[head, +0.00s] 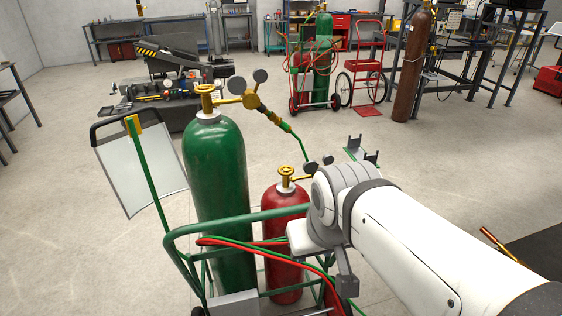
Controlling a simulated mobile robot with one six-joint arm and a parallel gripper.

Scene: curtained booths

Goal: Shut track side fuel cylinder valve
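A short red cylinder (284,222) stands on the near green-framed cart, beside a taller green cylinder (214,165). The red cylinder has a brass valve with a round handwheel (286,174) on top. A regulator with dark gauges (318,164) sits to its right, partly behind my arm. Whether the valve is open or shut does not show. My white arm reaches in from the lower right. Its wrist is in front of the red cylinder's right side.
The cart's green rail (240,220) and red and green hoses cross in front of the cylinders. A framed grey panel (142,172) stands left. A second cart (301,75) and a brown cylinder (412,68) stand farther back. Open floor lies between.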

